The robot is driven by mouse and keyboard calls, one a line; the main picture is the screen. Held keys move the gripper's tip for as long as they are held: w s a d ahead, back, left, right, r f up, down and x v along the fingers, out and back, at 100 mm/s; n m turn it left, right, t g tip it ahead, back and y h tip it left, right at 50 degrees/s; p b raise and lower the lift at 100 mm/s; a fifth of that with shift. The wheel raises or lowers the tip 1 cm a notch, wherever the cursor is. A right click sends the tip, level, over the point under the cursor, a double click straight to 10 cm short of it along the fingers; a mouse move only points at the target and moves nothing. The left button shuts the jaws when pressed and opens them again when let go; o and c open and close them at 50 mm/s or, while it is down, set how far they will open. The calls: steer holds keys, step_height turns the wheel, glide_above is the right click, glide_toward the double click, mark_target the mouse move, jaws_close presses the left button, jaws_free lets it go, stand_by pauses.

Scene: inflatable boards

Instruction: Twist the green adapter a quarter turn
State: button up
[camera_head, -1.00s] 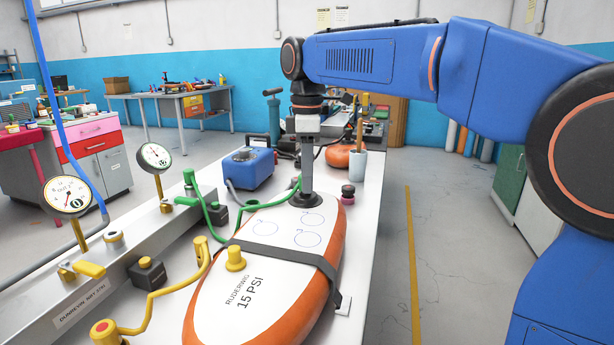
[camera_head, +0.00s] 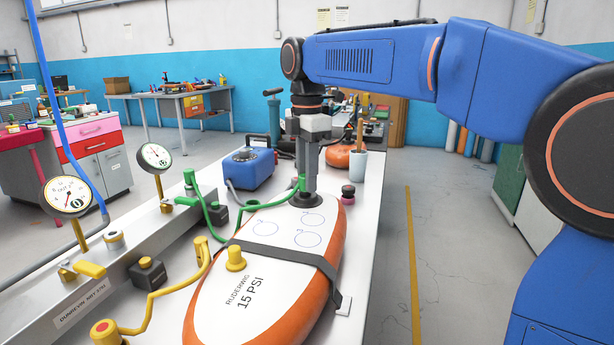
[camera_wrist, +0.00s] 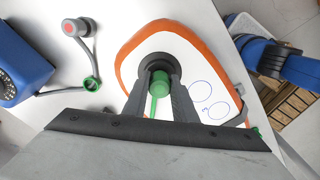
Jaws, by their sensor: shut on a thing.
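The green adapter (camera_wrist: 160,86) sits in the dark round valve seat at the far end of the white and orange inflatable board (camera_head: 215,308). My gripper (camera_wrist: 158,80) points straight down over the seat, its two dark fingers on either side of the adapter, shut on it. In the head view my gripper (camera_head: 307,190) hides most of the adapter. A green hose (camera_head: 265,205) runs from the adapter toward the left to a metal rail. Three blue circles are drawn on the board beside the seat.
A dark strap (camera_head: 290,256) crosses the board. A yellow adapter (camera_head: 235,258) stands on its near part, with a yellow hose (camera_head: 162,292) at left. The right floor is clear.

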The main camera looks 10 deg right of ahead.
steer(key=n, duration=0.4)
steer(key=shift+n, duration=0.3)
steer(key=shift+n, duration=0.3)
steer(key=n, duration=0.4)
steer(key=shift+w+a+n, duration=0.1)
steer(key=shift+n, duration=0.3)
steer(key=shift+r, duration=0.1)
steer(key=shift+r, duration=1.65)
steer(key=shift+r, duration=0.15)
